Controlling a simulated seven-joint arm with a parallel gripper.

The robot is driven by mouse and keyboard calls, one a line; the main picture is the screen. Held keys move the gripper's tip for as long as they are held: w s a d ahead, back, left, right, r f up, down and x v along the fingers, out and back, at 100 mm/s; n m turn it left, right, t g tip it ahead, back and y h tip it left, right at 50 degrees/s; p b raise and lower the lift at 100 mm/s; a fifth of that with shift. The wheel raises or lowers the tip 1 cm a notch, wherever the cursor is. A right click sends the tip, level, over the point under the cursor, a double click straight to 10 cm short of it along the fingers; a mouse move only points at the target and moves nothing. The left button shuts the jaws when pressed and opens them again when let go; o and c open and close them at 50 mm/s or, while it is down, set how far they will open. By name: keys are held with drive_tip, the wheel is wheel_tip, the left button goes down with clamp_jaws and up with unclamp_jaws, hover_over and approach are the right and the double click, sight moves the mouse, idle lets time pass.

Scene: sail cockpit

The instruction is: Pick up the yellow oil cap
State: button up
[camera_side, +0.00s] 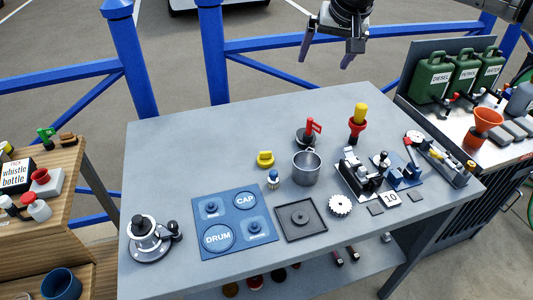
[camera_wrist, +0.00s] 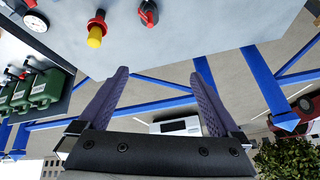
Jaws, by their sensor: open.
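The yellow oil cap (camera_side: 265,159) appears to be the small, low yellow piece on the grey table, left of a metal pot (camera_side: 306,168). It does not show in the wrist view. My gripper (camera_side: 327,55) is high above the back edge of the table, up and to the right of the cap. Its two purple fingers are spread wide with nothing between them, also in the wrist view (camera_wrist: 158,76).
A blue CAP and DRUM board (camera_side: 235,247) and a dark square tray (camera_side: 301,238) lie in front. A yellow-topped red piece (camera_side: 358,121) and a red-handled piece (camera_side: 308,135) stand behind the pot. Small machines fill the right. The table's back left is clear.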

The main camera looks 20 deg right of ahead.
drive_tip(key=w+a+f+n, duration=0.1)
drive_tip(key=w+a+f, duration=0.1)
drive_tip(key=a+f, duration=0.5)
drive_tip(key=n+g, duration=0.1)
drive_tip(key=g, duration=0.1)
approach(266, 152)
drive_tip(key=x, duration=0.5)
drive_tip(key=shift+w+a, duration=0.15)
drive_tip(key=shift+w, duration=0.1)
drive_tip(key=shift+s+x, duration=0.15)
drive_tip(key=shift+x, duration=1.2)
drive_tip(key=shift+s+x, duration=0.1)
drive_tip(key=shift+x, duration=1.2)
drive_tip(key=shift+f, duration=0.1)
clamp_jaws()
